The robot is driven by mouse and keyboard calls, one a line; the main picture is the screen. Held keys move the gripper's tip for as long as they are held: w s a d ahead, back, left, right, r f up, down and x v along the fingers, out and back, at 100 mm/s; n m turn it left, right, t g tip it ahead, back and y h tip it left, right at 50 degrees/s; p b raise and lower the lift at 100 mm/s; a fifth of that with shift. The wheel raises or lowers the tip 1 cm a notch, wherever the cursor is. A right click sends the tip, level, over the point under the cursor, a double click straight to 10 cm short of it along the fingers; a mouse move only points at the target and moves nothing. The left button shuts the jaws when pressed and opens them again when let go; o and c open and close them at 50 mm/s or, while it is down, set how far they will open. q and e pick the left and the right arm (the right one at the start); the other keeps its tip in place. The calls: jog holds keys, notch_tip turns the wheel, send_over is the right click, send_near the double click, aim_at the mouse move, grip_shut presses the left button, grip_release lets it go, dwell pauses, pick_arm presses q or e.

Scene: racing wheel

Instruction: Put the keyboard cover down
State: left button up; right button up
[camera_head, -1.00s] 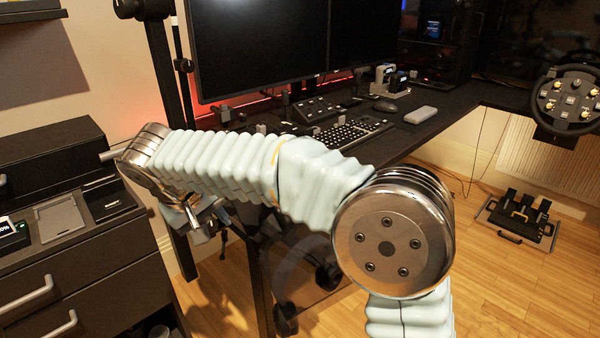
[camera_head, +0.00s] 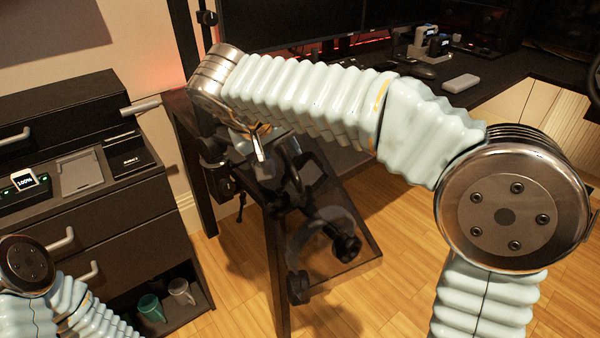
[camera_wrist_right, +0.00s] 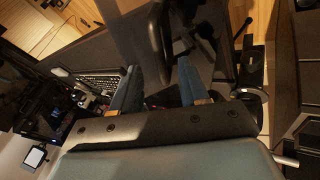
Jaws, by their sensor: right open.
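My right gripper (camera_head: 268,155) is beside the near left end of the dark desk (camera_head: 505,88), partly hidden by my own wrist and forearm. In the right wrist view its two blue fingers (camera_wrist_right: 159,85) are spread apart with nothing clearly held between them. The keyboard (camera_wrist_right: 97,83) lies on the desk to the left of the fingers in that view. I cannot make out the keyboard cover with certainty in any view. My left gripper is out of view.
A black drawer cabinet (camera_head: 110,225) stands at the left, with two cups (camera_head: 181,291) in its low open shelf. Monitors (camera_head: 290,22) stand on the desk. Below the desk end is a dark panel (camera_head: 352,215) with black rounded parts in front. Wooden floor shows at lower middle.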

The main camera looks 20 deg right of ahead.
jog(key=x, duration=0.2)
jog(key=shift+w+d+f, duration=0.1)
jog(key=shift+d+f, duration=0.05)
jog(key=shift+f, duration=0.2)
grip_shut()
dwell(1.1)
